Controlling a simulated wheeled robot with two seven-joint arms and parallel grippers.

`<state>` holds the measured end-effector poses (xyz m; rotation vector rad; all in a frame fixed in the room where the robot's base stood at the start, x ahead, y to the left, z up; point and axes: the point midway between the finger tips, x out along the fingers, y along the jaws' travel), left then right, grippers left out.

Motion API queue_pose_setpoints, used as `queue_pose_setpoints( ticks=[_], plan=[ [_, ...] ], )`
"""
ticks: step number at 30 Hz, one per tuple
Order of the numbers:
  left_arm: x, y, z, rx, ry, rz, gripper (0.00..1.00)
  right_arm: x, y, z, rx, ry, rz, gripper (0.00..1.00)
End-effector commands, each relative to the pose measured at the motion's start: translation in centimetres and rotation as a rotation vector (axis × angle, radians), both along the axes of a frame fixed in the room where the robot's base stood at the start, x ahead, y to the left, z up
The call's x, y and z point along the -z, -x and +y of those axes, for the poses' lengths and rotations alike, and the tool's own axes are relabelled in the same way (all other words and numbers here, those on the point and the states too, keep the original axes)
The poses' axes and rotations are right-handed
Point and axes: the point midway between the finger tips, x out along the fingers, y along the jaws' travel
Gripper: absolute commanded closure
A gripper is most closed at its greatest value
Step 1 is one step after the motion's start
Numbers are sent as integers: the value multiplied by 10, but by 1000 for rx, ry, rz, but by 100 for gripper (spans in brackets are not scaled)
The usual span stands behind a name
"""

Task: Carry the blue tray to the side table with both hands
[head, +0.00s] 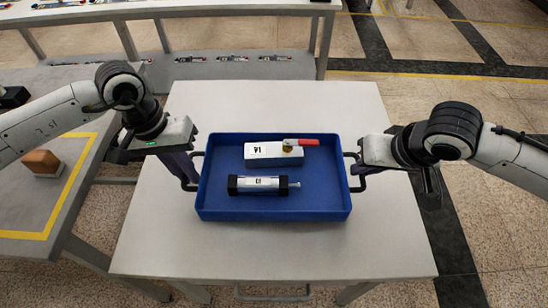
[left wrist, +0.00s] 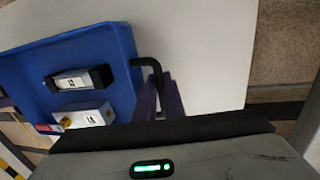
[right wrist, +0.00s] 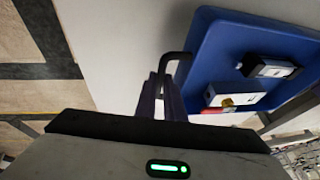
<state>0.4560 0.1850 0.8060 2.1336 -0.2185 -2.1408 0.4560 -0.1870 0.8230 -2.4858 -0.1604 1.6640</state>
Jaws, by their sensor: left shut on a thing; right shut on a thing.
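The blue tray (head: 275,208) is over the white side table (head: 290,252) in the head view, level, with a black handle at each short side. I cannot tell whether its base touches the table top. My left gripper (head: 190,178) is shut on the tray's left handle; purple fingers (left wrist: 168,98) clasp that handle in the left wrist view. My right gripper (head: 357,176) is shut on the right handle (right wrist: 172,62), also seen in the right wrist view. In the tray lie a white block with a red lever (head: 272,153) and a silver cylinder with black ends (head: 262,185).
A grey table with a yellow line (head: 55,215) stands at the left and carries a brown block (head: 42,162). A long bench (head: 215,8) with small parts runs along the back. The white table top is clear around the tray.

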Motion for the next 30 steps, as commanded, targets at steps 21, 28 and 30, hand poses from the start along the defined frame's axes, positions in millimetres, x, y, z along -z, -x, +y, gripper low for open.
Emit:
queue_pose_setpoints(
  ticks=[21,28,30],
  plan=[
    [13,-1,0,-1,1,-3,100,13,-1,0,0,-1,-4,100],
    [27,-1,0,-1,1,-3,100,27,-1,0,0,-1,-4,100],
    [32,-1,0,-1,1,-3,100,31,-1,0,0,-1,-4,100]
  ],
)
